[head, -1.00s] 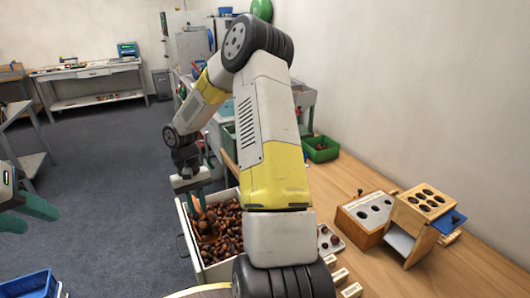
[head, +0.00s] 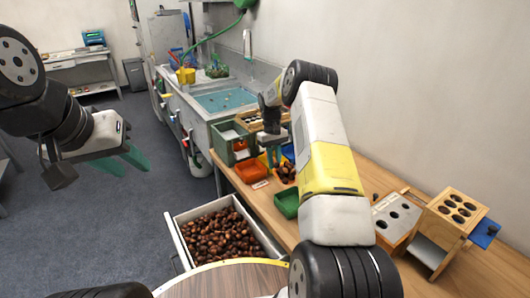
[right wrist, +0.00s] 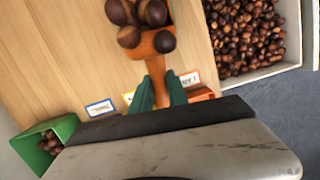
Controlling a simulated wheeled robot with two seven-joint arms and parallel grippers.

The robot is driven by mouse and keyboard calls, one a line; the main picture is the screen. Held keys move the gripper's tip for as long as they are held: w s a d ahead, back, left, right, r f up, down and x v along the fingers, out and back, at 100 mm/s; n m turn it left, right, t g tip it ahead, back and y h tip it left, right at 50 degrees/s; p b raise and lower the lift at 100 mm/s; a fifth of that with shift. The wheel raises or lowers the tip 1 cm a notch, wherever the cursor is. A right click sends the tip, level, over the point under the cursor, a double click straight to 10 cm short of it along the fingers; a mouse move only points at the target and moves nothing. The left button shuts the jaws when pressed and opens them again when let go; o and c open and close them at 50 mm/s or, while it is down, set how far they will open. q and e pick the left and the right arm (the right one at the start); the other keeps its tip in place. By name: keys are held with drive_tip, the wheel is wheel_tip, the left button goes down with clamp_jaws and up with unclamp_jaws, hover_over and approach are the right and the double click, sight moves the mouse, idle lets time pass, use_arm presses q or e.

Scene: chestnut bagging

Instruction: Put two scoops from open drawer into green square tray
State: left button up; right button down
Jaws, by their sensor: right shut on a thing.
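My right gripper (head: 273,158) is shut on the handle of an orange scoop (right wrist: 158,82). The scoop's pan holds several chestnuts (right wrist: 152,13) and hangs over the wooden table. The open drawer (head: 181,238), full of chestnuts, is nearer to me; it also shows at the upper right of the right wrist view (right wrist: 270,72). A green square tray (head: 287,205) is on the table in the head view. A green tray with chestnuts (right wrist: 62,127) is at the lower left of the right wrist view; I cannot tell whether they are the same. My left gripper (head: 135,162) is open and empty over the floor.
An orange tray (head: 251,171) stands at the table edge behind the drawer. Small labels (right wrist: 100,108) lie on the table. A wooden box with holes (head: 398,218) and a wooden stand (head: 455,215) are at right. The sink (head: 220,101) is behind. My right arm hides part of the table.

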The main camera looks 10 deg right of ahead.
drive_tip(key=shift+w+d, duration=0.3)
drive_tip(key=shift+w, duration=0.2)
drive_tip(key=t, duration=0.1)
drive_tip(key=s+t, duration=0.1)
drive_tip(key=t, duration=0.1)
drive_tip(key=shift+s+d+f+t+y, duration=0.1)
drive_tip(key=shift+s+t+y, duration=0.05)
drive_tip(key=shift+t+y, duration=0.2)
drive_tip(key=s+r+t, duration=0.1)
drive_tip(key=r+t, duration=0.1)
drive_tip(key=s+d+r+t+y, duration=0.1)
drive_tip(key=s+t, duration=0.1)
drive_tip(key=s+r+t+y, duration=0.1)
drive_tip(key=s+r+t, duration=0.1)
drive_tip(key=shift+s+d+r+t, duration=0.2)
drive_tip(key=shift+d+r+t, duration=0.05)
drive_tip(key=shift+r+t, duration=0.1)
drive_tip(key=shift+s+d+r+t+y, duration=0.15)
drive_tip(key=shift+s+r+t, duration=0.15)
drive_tip(key=shift+s+t, duration=0.25)
drive_tip(key=shift+s+d+r+t+y, duration=0.1)
drive_tip(key=shift+s+r+t, duration=0.15)
drive_tip(key=shift+s+t, duration=0.3)
drive_tip(key=shift+w, duration=0.1)
